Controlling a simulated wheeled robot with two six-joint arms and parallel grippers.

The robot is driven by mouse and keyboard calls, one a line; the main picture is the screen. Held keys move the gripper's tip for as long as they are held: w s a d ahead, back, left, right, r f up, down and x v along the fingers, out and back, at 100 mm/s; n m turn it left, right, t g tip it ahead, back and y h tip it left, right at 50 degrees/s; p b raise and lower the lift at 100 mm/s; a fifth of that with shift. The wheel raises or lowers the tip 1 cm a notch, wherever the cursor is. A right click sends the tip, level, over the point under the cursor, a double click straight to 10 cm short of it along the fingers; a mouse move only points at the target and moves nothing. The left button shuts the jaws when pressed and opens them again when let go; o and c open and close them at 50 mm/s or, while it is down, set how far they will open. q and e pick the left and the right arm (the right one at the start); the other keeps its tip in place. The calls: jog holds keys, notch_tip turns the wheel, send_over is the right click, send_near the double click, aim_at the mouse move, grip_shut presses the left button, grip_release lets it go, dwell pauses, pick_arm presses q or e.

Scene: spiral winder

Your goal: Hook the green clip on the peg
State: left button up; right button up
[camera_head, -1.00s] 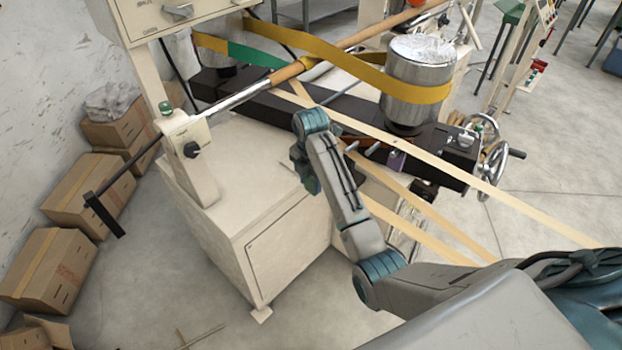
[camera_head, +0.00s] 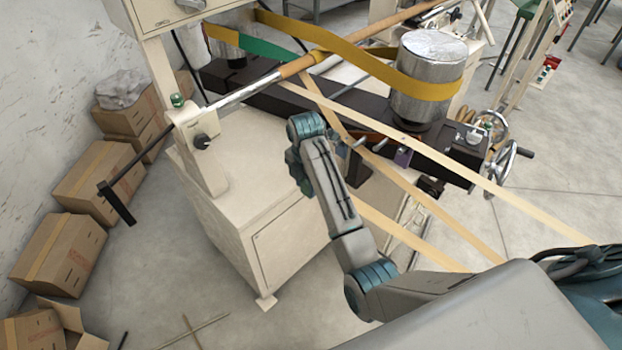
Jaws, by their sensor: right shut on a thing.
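My right arm comes in from the lower right, and its wrist stands in front of the cream machine. My right gripper (camera_head: 304,183) is at the far end, mostly hidden by the wrist. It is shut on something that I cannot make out. I cannot pick out the green clip. Short metal pegs (camera_head: 381,144) stick out along the front of the dark beam (camera_head: 440,160), to the right of the wrist. A small purple clip (camera_head: 402,157) is by the pegs. The wrist appears left of the pegs and apart from them in the picture. My left gripper is not in view.
Pale strips (camera_head: 470,181) run diagonally from the spindle (camera_head: 290,72) to the lower right, close by my arm. A yellow band (camera_head: 370,69) wraps a metal drum (camera_head: 433,62). A handwheel (camera_head: 500,160) is at the right. Cardboard boxes (camera_head: 100,180) line the left wall.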

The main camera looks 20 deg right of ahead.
jog(key=a, duration=0.1)
jog(key=s+a, duration=0.1)
jog(key=a, duration=0.1)
jog(key=shift+s+a+r, duration=0.1)
jog(key=shift+s+a, duration=0.15)
jog(key=shift+a, duration=0.05)
dwell(1.1)
notch_tip(320, 180, down, 15)
jog(key=b, duration=1.5)
jog(key=w+d+r+p, duration=0.3)
jog(key=d+r+p, duration=0.5)
jog(key=r+p, duration=0.3)
notch_tip(320, 180, up, 3)
jog(key=shift+f, duration=0.15)
jog(key=shift+w, duration=0.1)
